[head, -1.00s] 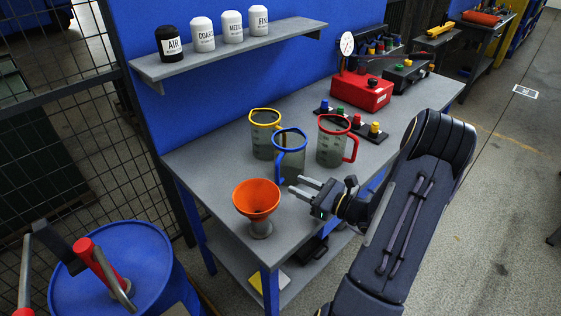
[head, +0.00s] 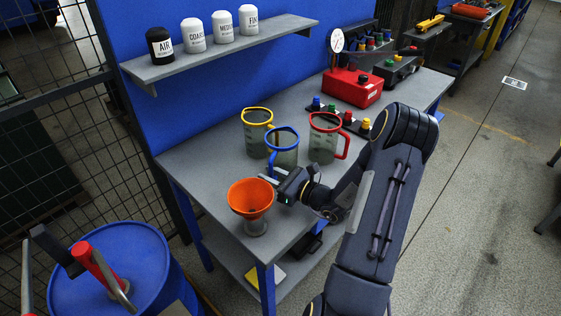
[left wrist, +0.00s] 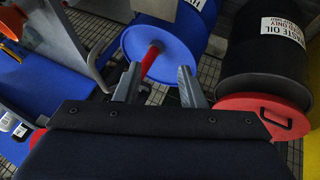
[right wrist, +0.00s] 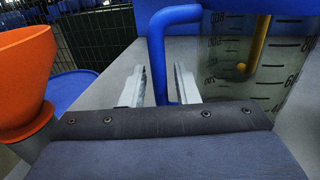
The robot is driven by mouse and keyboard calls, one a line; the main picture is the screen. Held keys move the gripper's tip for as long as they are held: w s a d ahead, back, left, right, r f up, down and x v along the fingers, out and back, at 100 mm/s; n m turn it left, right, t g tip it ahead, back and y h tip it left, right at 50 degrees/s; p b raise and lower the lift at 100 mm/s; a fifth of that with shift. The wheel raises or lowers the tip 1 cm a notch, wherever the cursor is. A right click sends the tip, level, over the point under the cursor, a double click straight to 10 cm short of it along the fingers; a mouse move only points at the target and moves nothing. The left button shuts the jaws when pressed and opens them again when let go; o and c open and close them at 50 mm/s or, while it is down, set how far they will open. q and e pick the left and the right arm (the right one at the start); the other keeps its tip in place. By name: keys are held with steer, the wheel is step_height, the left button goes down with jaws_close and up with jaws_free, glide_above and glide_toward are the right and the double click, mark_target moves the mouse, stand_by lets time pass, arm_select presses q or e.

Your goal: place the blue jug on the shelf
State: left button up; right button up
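The blue jug (head: 286,157), clear with a blue rim and handle, stands upright on the grey workbench between the yellow-rimmed jug and the red-rimmed jug. My right gripper (head: 272,182) is low beside it, on the handle side. In the right wrist view, the blue handle (right wrist: 156,55) runs down between the two open fingers (right wrist: 158,88), and the jug's marked wall (right wrist: 222,75) is just beyond. The grey shelf (head: 240,49) is on the blue wall panel above the bench. My left gripper (left wrist: 160,85) is open and empty, away from the jugs.
An orange funnel (head: 250,196) stands close left of my right gripper. The yellow jug (head: 257,135) and red jug (head: 322,148) flank the blue one. A blue drum (head: 125,265) stands at lower left.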

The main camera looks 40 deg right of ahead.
jaws_close()
steer(key=shift+r, duration=0.1)
